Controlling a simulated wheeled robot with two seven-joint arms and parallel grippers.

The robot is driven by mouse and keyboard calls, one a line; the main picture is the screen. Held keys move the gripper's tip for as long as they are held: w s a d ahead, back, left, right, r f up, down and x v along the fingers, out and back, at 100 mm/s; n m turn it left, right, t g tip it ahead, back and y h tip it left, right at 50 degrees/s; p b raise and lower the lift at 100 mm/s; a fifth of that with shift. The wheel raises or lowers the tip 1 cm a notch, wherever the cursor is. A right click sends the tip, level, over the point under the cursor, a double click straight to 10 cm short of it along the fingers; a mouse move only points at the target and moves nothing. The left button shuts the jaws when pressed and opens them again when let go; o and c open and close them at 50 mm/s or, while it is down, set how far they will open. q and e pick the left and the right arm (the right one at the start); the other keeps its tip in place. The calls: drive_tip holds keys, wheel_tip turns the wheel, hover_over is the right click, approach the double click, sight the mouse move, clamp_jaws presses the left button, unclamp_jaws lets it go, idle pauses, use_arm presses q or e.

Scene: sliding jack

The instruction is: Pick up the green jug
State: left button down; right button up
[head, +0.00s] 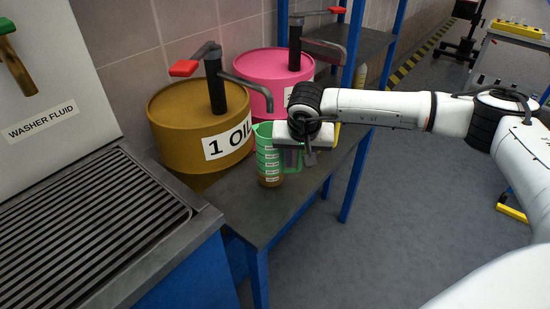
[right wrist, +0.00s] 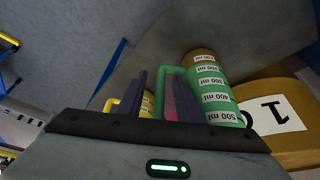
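The green jug (head: 267,158) stands upright on the dark bench, in front of the brown oil drum. It has white volume labels and a brown base. My right gripper (head: 291,160) is at its right side, by the handle, and covers part of it. In the right wrist view the jug (right wrist: 212,92) is at the upper right, its green handle between and beyond the fingertips (right wrist: 156,82). The fingers stand apart. Whether they touch the handle cannot be told. My left gripper is not in view.
A brown drum (head: 185,125) marked "1 OIL" and a pink drum (head: 262,68) stand behind, with pump spouts reaching forward. A grated blue cabinet (head: 90,230) is at left. Floor at right is mostly clear.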

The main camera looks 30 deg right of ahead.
drive_tip(key=shift+w+f, duration=0.1)
drive_tip(key=shift+f, duration=0.05)
clamp_jaws()
idle(0.4)
